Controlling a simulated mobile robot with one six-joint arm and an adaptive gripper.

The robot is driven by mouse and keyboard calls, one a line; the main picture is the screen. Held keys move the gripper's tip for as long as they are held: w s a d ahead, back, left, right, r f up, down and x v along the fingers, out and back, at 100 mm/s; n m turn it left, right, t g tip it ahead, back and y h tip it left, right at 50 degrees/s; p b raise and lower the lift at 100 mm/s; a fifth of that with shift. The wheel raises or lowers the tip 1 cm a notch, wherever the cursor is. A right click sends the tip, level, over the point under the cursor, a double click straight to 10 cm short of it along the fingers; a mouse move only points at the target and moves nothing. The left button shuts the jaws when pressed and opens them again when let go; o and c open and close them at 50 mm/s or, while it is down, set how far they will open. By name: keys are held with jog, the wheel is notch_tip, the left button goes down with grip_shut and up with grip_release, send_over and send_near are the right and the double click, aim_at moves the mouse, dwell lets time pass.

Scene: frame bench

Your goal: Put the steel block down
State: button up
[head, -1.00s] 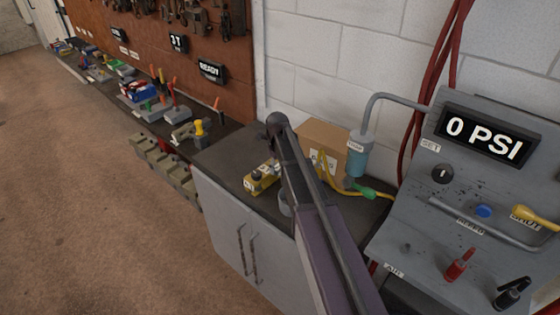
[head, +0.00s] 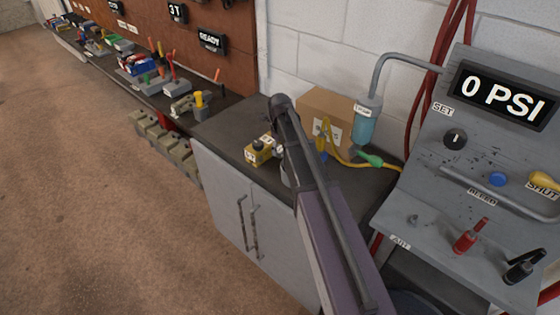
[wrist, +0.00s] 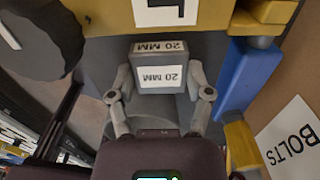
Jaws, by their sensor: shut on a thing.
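The steel block (wrist: 157,77) is a grey block with "20 MM" labels on two faces, seen in the wrist view. My gripper (wrist: 164,92) is shut on it, with one finger at each side. A yellow tool with a white label (wrist: 175,12) lies just beyond the block; I cannot tell whether they touch. In the head view my arm covers the gripper and the block. The yellow tool there (head: 259,151) sits on the dark top of the grey cabinet (head: 222,128).
A cardboard box labelled "BOLTS" (head: 316,107) stands behind my arm; it is at the right in the wrist view (wrist: 293,95). A blue part (wrist: 243,78) is close to the block's right. A yellow hose (head: 348,161) and a control panel (head: 452,178) are at the right.

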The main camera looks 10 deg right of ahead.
aim_at(280, 161)
jog(key=shift+f, duration=0.2)
dwell(0.3)
jog(key=shift+f+b, duration=1.8)
jog(key=shift+b, duration=0.1)
jog(key=shift+f, duration=0.15)
jog(key=o, duration=1.3)
jog(key=shift+o, duration=0.2)
jog(key=shift+r, duration=0.2)
notch_tip(280, 161, up, 12)
jog(key=p, duration=1.2)
jog(key=shift+s, duration=0.15)
